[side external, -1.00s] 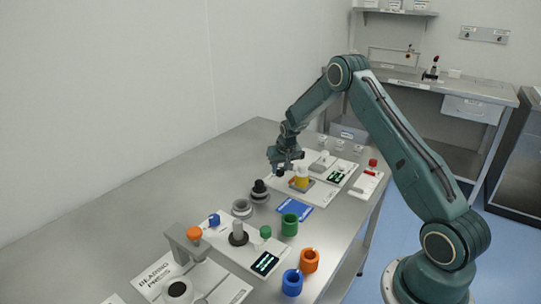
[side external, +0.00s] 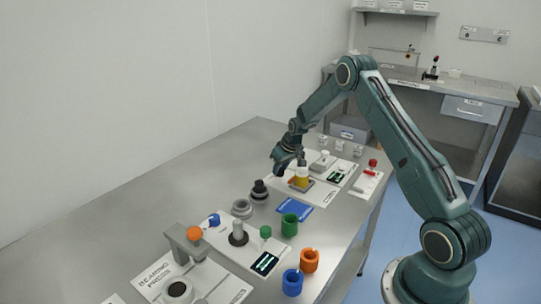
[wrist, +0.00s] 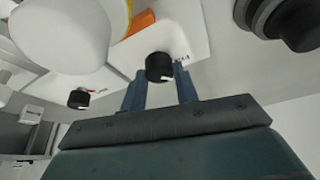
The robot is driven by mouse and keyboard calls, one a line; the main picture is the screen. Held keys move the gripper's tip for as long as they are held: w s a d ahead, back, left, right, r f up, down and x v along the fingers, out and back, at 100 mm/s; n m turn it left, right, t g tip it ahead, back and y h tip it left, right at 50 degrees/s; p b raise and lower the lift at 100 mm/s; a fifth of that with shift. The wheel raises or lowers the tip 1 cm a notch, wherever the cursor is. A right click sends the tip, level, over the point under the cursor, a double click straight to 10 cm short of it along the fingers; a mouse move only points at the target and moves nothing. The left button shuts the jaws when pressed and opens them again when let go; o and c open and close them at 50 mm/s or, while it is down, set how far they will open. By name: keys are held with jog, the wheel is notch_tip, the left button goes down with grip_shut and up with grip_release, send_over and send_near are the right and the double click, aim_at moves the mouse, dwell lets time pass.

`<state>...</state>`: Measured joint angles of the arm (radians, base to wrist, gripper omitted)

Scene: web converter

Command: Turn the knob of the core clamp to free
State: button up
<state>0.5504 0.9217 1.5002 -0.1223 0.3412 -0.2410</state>
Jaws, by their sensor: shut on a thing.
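In the wrist view a black round knob (wrist: 159,64) with a white mark on its rim stands on a white panel (wrist: 195,28). My gripper (wrist: 160,82) has one finger on each side of it and is shut on it. Small lettering beside the knob is too blurred to read. In the side view my gripper (side external: 277,166) is low at the left edge of the white panel (side external: 322,197) and largely hides the knob. A second black knob (wrist: 78,99) with a red mark next to it stands farther left in the wrist view.
On the panel, a yellow part with a white top (side external: 301,175) stands close to my gripper. A dark stepped part (side external: 259,190), a grey ring (side external: 242,208) and a blue tray (side external: 294,209) lie nearer the camera. The table's left rear is clear.

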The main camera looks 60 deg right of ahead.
jog(key=o, duration=1)
jog(key=shift+r, duration=0.15)
jog(key=shift+v, duration=6.8)
